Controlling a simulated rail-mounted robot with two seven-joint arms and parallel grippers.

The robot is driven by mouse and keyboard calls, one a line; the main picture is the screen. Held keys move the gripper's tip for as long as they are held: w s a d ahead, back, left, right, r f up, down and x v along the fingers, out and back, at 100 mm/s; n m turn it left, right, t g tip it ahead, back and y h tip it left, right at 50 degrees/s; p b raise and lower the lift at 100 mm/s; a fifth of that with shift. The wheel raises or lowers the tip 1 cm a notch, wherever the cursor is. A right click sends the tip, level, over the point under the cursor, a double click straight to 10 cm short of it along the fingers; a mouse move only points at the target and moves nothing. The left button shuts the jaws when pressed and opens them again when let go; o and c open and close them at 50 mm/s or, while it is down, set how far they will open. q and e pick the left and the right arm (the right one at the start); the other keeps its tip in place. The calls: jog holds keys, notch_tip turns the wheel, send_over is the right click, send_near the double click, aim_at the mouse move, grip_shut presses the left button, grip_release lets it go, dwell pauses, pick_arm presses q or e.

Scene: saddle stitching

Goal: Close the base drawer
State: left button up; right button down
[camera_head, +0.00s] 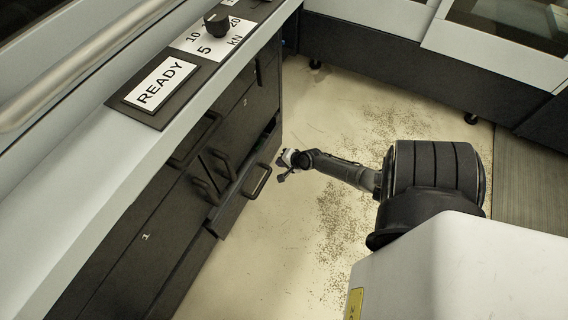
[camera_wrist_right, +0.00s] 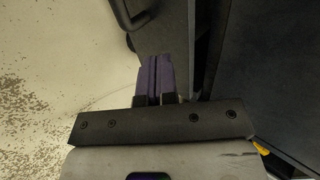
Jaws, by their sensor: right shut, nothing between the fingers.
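The base drawer (camera_head: 232,211) is a dark drawer low in the grey cabinet and stands partly pulled out. Its bar handle (camera_head: 256,181) faces the floor area, and a narrow opening shows behind its front. My right gripper (camera_head: 281,172) is just to the right of the handle, apart from it as far as I can tell. In the right wrist view the two purplish fingers (camera_wrist_right: 154,78) are together and empty. They point at the dark drawer front (camera_wrist_right: 165,28), with the handle (camera_wrist_right: 129,16) to their upper left. Contact cannot be told. My left gripper is not in view.
The cabinet (camera_head: 150,235) has other closed dark fronts with handles (camera_head: 205,190) beside the drawer. A counter with a READY plate (camera_head: 160,82) and a knob (camera_head: 216,24) lies above. The speckled floor (camera_head: 310,240) to the right is free.

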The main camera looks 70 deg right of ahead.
aim_at(260, 159)
jog(key=w+f+b, duration=0.1)
jog(key=w, duration=0.1)
jog(key=w+f+b, duration=0.1)
jog(key=w, duration=0.1)
jog(key=w+d+f+b, duration=0.1)
jog(key=w, duration=0.1)
jog(key=shift+w+d+f+b, duration=0.1)
jog(key=shift+w+f+b, duration=0.2)
jog(key=shift+f+b, duration=0.05)
jog(key=shift+w, duration=0.6)
jog(key=shift+d, duration=0.1)
